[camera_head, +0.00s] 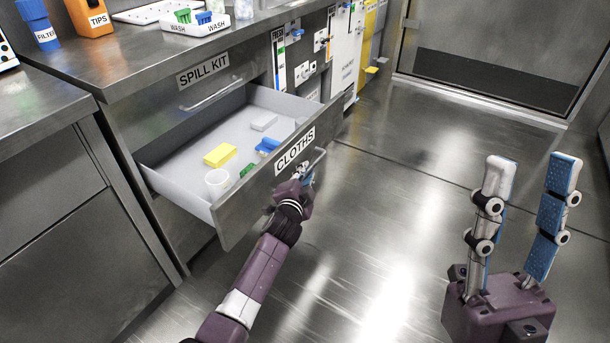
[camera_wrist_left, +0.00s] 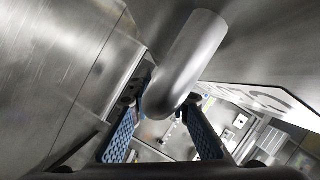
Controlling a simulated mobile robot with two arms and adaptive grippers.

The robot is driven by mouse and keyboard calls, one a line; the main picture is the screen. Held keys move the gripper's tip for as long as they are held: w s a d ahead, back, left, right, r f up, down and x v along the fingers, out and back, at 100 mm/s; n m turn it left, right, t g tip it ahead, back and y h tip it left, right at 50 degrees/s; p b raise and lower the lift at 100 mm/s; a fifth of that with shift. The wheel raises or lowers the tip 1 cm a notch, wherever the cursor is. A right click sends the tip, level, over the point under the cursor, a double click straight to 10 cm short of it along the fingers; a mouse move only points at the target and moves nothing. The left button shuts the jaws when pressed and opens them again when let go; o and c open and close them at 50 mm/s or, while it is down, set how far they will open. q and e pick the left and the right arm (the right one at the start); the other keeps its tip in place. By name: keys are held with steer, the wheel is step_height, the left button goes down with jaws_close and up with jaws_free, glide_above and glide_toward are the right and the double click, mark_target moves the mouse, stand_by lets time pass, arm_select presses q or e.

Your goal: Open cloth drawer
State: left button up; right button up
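The cloths drawer (camera_head: 244,203), with a CLOTHS label on its front, is pulled well out of the grey cabinet. Its bar handle (camera_head: 314,165) is at the right part of the front. My left gripper (camera_head: 303,177) is at this handle. In the left wrist view, the handle (camera_wrist_left: 186,62) lies between the two blue-padded fingertips, which close around it. My right gripper (camera_head: 532,170) is open and empty over the floor at the right.
A SPILL KIT drawer (camera_head: 203,91) above is shut. The counter (camera_head: 130,55) holds an orange TIPS box (camera_head: 90,17), a blue FILTER bottle (camera_head: 38,22) and a white WASH tray (camera_head: 195,25). The floor (camera_head: 400,190) right of the drawer is clear.

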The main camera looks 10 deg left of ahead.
arm_select(q)
steer(key=v, duration=1.2)
steer(key=shift+d+r, duration=0.1)
